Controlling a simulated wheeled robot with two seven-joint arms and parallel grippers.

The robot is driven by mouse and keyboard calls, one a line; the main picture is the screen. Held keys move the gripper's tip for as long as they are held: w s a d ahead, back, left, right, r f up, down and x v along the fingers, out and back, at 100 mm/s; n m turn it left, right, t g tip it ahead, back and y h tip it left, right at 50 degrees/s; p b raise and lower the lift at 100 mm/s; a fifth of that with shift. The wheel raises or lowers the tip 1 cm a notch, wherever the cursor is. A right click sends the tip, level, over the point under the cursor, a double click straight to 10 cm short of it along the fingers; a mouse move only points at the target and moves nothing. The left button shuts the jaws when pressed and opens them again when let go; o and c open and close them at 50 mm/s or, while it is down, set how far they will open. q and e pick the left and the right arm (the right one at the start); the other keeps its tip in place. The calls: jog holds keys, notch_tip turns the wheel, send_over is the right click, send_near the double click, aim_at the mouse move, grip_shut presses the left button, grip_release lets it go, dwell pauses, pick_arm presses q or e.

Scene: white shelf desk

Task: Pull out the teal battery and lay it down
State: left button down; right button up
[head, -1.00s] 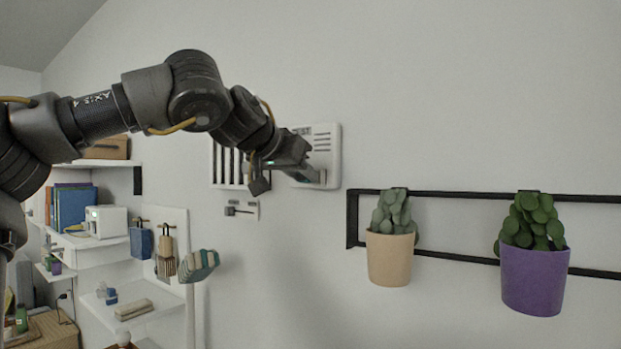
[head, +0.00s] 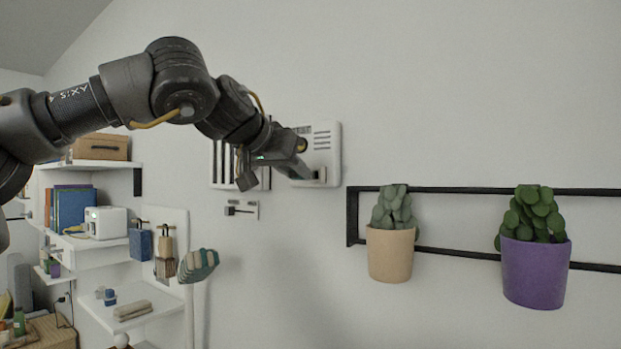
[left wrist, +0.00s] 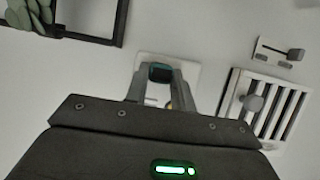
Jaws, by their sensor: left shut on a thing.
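The teal battery (left wrist: 160,72) shows as a dark teal end between the fingertips of my left gripper in the left wrist view. My left gripper (head: 318,177) is shut on it, at the lower part of the white wall box (head: 327,142). The box also shows behind the fingers in the left wrist view (left wrist: 187,72). In the head view the fingers hide the battery, and I cannot tell how much of it is inside the box. My right gripper is in neither current view.
A slatted vent (head: 226,163) and a small lever plate (head: 240,210) are on the wall left of the box. A black rail with a beige pot (head: 391,255) and a purple pot (head: 535,273) is at right. White shelves (head: 150,312) stand at lower left.

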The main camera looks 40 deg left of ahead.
aim_at(293, 171)
pick_arm(q)
jog(key=shift+s+r, duration=0.1)
jog(key=shift+s, duration=0.25)
jog(key=v, duration=0.4)
jog(key=shift+s+r+b, duration=0.1)
jog(key=shift+s+b, duration=0.05)
jog(key=shift+b, duration=0.15)
dwell(0.4)
dwell(0.5)
